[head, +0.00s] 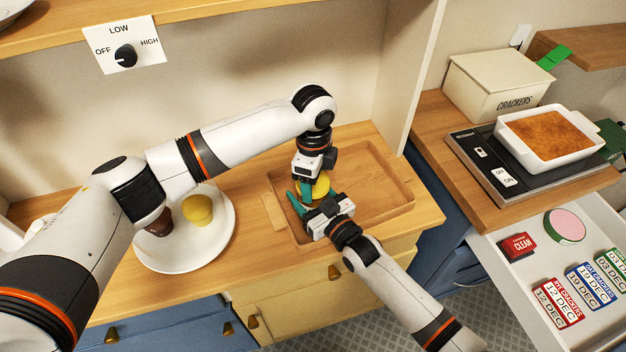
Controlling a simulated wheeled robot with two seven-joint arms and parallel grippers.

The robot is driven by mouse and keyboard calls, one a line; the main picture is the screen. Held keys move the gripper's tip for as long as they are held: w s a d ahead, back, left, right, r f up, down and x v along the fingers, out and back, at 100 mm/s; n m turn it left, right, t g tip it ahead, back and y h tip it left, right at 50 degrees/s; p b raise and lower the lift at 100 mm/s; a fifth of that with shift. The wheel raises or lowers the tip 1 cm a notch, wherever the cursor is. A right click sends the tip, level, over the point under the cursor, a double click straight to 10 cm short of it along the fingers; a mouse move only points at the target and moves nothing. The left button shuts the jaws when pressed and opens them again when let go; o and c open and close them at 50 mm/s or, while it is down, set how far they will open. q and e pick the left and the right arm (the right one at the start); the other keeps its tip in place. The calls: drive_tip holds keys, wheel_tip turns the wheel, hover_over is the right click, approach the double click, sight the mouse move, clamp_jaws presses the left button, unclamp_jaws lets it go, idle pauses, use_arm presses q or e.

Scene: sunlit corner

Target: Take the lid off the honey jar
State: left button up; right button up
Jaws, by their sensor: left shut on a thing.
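The honey jar (321,186) shows as a small yellow shape in the recessed wooden tray (372,180), mostly hidden between my two grippers. My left gripper (312,186) points down from above and is shut at the top of the jar, where the lid is. The lid itself is hidden by the gripper, so I cannot tell whether it is apart from the jar. My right gripper (307,205) comes in from the front right, low at the jar's near side. Its teal fingers are partly hidden, and I cannot tell whether they are closed on the jar.
A white plate (184,258) with a yellow item (197,209) and a brown item (160,224) stands left of the tray. At right are a crackers box (490,88), a baking dish (502,140) on a dark appliance (480,165), and an open drawer (520,285).

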use_arm(q)
drive_tip(key=shift+r, duration=0.4)
drive_tip(key=shift+r, duration=0.1)
drive_tip(key=shift+r, duration=1.9)
use_arm(e)
drive_tip(key=o, duration=2)
drive_tip(key=shift+c, duration=0.2)
use_arm(q)
drive_tip(key=shift+f+b, duration=0.75)
use_arm(e)
drive_tip(key=v, duration=1.1)
drive_tip(key=shift+f, duration=0.15)
drive_tip(key=shift+s+d, duration=0.3)
drive_tip(key=shift+s, duration=0.15)
